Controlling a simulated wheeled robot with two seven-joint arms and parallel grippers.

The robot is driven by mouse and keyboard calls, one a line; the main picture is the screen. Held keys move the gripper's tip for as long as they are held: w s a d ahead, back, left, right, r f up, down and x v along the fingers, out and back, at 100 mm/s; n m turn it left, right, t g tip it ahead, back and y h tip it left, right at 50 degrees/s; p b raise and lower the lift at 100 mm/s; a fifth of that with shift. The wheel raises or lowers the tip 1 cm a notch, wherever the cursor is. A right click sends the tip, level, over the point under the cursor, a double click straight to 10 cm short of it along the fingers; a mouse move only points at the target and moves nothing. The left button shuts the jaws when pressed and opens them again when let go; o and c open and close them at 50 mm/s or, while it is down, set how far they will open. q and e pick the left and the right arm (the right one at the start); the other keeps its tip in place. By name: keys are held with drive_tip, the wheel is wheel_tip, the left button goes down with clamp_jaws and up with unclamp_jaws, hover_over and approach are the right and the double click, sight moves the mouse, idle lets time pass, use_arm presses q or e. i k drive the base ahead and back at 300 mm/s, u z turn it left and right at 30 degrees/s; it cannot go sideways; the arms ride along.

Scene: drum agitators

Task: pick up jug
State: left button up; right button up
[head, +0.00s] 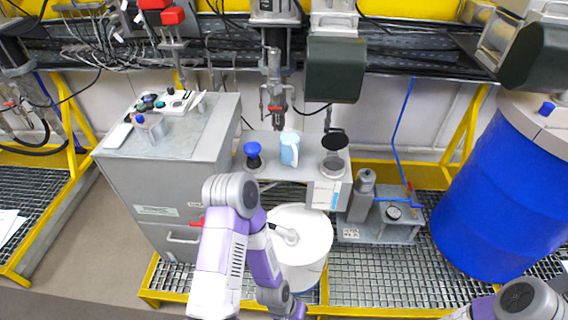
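The jug (289,149) is light blue and white and stands upright on a grey metal stand in the middle of the head view. Its handle side faces right. My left arm rises from the bottom in front of the stand and bends back down, leaving the frame at the bottom edge. Its gripper is not visible. Only a small part of my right arm shows at the bottom right corner, and its gripper is out of view. Nothing touches the jug that I can see.
A blue-topped object (253,153) stands left of the jug, and a dark-lidded clear container (334,154) right of it. A metal agitator (273,95) hangs just behind. A white drum (305,222) stands below, a grey cabinet (165,190) left, a blue drum (495,200) right.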

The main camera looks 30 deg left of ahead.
sight(289, 137)
drive_tip(key=z, duration=1.6)
drive_tip(key=k, duration=0.1)
drive_tip(key=u, duration=2.35)
